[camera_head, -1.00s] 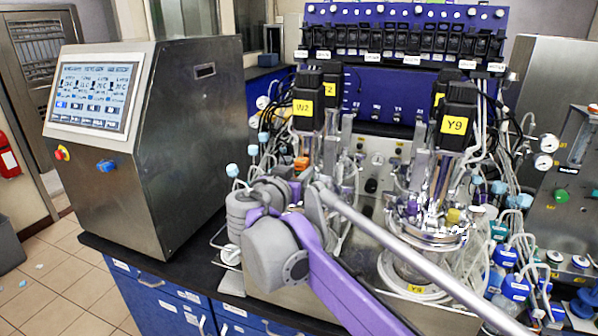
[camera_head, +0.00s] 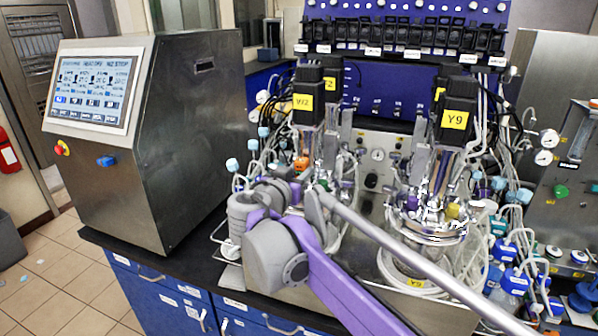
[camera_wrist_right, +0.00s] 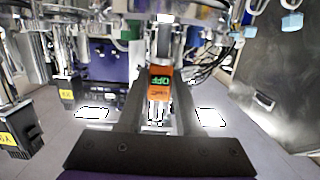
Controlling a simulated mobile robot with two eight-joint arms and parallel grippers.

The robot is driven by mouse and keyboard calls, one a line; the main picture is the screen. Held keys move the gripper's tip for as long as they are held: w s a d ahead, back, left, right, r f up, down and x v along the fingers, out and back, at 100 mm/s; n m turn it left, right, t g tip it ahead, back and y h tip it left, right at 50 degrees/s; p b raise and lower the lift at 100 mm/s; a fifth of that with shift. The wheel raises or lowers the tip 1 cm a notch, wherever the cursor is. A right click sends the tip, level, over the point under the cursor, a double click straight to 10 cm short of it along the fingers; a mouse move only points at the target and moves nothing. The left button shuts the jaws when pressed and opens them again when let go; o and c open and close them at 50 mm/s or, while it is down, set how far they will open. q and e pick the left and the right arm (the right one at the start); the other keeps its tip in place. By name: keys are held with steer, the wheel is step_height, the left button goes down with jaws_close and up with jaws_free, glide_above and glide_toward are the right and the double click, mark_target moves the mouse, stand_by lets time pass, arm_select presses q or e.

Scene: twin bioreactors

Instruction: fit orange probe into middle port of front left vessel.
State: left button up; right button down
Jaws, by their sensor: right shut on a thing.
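The orange probe (camera_wrist_right: 160,81), with a dark label bearing green letters, stands upright between the two dark fingers of my right gripper (camera_wrist_right: 158,98) in the right wrist view. The gripper is shut on it. In the head view the probe's orange part (camera_head: 301,163) shows just beyond my grey wrist, below the left motor (camera_head: 303,104) with its yellow label. The front left vessel under that motor is mostly hidden behind my purple and grey right arm. I cannot see its middle port or whether the probe's lower end touches it. My left gripper is not in view.
The right vessel (camera_head: 428,238), under the motor labelled Y9 (camera_head: 456,118), stands close to my arm. Tubes and blue-capped bottles (camera_head: 512,280) crowd the right. A steel control cabinet (camera_head: 180,135) with a screen stands left. A little bare black bench (camera_head: 195,265) shows in front of it.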

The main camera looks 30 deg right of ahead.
steer(key=shift+f, duration=0.25)
steer(key=shift+f, duration=0.55)
steer(key=shift+f, duration=0.85)
stand_by(0.9)
steer(key=c, duration=0.5)
jaws_free()
steer(key=v, duration=1)
steer(key=shift+s+a, duration=0.25)
steer(key=shift+s, duration=0.1)
steer(key=shift+f, duration=0.1)
